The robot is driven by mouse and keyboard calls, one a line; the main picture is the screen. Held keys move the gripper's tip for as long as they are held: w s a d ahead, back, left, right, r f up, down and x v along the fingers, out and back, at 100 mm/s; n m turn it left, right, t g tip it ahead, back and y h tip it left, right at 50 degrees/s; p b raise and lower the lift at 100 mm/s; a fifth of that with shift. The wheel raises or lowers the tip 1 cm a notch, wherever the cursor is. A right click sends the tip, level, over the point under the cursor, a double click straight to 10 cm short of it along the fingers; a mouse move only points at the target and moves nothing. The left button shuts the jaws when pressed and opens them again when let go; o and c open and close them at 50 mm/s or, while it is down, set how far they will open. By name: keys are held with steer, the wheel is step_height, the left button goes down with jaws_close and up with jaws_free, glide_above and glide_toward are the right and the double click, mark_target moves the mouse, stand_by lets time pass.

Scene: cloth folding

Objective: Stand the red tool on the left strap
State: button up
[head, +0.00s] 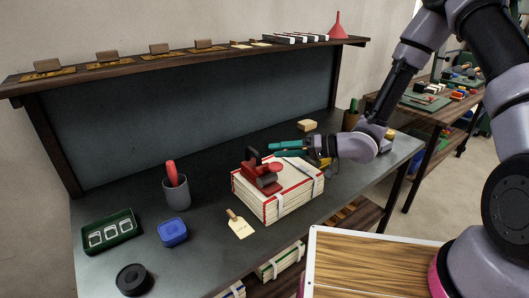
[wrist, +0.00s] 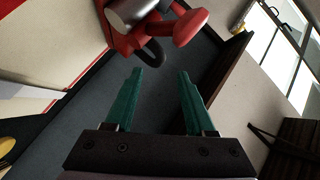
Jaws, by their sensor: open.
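The red tool (head: 263,178), with a dark handle and a roller-like part, rests on the left part of the top of a bound stack of papers (head: 252,202). A pale left strap (head: 280,204) shows on the stack's front; its top run is hidden by or beside the tool, and I cannot tell if the tool's base is on it. A right strap (head: 317,187) shows further right. My gripper (head: 285,149) is open and empty, its teal fingers behind the tool, apart from it. In the wrist view the tool's red knob (wrist: 190,26) is beyond the fingertips (wrist: 168,74).
A tan label (head: 239,226) lies left of the stack. A grey cup (head: 176,192), blue box (head: 172,232), green tray (head: 110,232) and black disc (head: 132,279) stand on the left. A tan block (head: 307,126) lies behind my gripper. A shelf (head: 200,57) overhangs the back.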

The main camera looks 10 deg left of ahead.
steer(key=w+d+r+m+t+h, duration=0.1)
steer(key=w+d+r+t+h, duration=0.2)
steer(key=w+d, duration=0.3)
steer(key=w+d+r+t+h, duration=0.3)
steer(key=w+d+r+h, duration=0.15)
steer(key=d, duration=0.45)
steer(key=w+d+r+m+t+h, duration=0.25)
steer(key=d+r+h, duration=0.25)
steer(key=d+r, duration=0.5)
steer(key=s+d+r+m+h, duration=0.3)
steer(key=s+d+r+m, duration=0.2)
steer(key=s+d+r, duration=0.55)
steer(key=s+a+r+m+g+y, duration=0.1)
steer(key=s+r, duration=0.3)
steer(key=s, duration=1)
steer(key=shift+s+r+m+g+y, duration=0.2)
steer(key=shift+s+m+g+y, duration=0.15)
steer(key=shift+m+y, duration=0.3)
